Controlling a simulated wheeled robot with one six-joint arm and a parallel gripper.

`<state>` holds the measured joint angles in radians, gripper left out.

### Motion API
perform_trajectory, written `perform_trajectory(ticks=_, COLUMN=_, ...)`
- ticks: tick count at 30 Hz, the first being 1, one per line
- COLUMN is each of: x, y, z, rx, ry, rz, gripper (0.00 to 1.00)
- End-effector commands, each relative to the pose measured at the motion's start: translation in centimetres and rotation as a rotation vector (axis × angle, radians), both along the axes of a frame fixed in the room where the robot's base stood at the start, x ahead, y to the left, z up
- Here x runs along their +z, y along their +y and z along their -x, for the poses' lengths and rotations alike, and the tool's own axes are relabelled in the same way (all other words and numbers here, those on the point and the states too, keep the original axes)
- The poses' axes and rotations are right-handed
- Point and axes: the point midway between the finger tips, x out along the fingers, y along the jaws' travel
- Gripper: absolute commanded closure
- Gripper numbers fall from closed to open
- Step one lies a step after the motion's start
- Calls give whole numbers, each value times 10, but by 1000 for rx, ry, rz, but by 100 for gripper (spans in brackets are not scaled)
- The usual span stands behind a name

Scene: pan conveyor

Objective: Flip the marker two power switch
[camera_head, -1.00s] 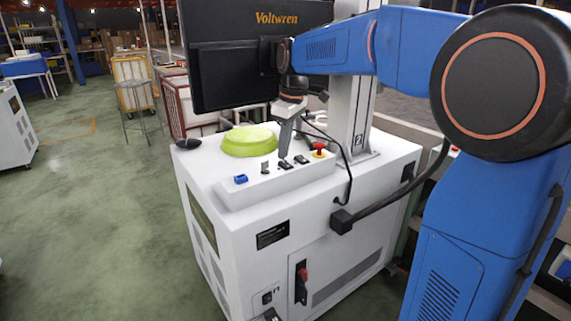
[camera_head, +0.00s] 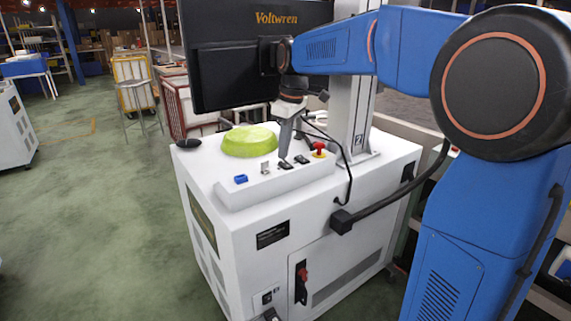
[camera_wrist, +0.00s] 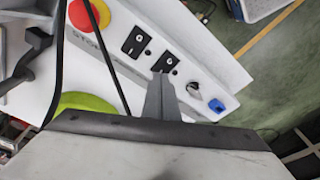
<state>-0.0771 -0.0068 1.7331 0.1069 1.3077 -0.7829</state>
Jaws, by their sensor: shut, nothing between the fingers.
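A white control panel (camera_head: 236,195) on top of the white cabinet carries two black rocker switches. The near one (camera_head: 285,164) also shows in the wrist view (camera_wrist: 167,61); the other (camera_head: 302,159) sits closer to the red button and shows in the wrist view (camera_wrist: 136,41). A small dark mark like a 2 (camera_head: 358,140) is on the pole. I cannot tell which rocker is the marker two power switch. My gripper (camera_head: 283,156) is shut and empty, pointing down at the near rocker. In the wrist view its tips (camera_wrist: 160,76) overlap that rocker's edge; contact is unclear.
A red emergency button (camera_head: 319,148), a silver knob (camera_head: 265,168) and a blue button (camera_head: 241,179) share the panel. A green dome (camera_head: 249,141) and a black mouse (camera_head: 188,143) lie behind. A monitor (camera_head: 240,65) and a black cable (camera_head: 348,180) are close to my arm.

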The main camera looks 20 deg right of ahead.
Motion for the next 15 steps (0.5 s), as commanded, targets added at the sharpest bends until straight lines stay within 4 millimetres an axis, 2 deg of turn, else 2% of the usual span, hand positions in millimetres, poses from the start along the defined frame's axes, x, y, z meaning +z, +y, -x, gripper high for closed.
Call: perform_trajectory(ticks=15, x=-3, y=0, z=0, rx=0, ry=1, rz=-1, gripper=100)
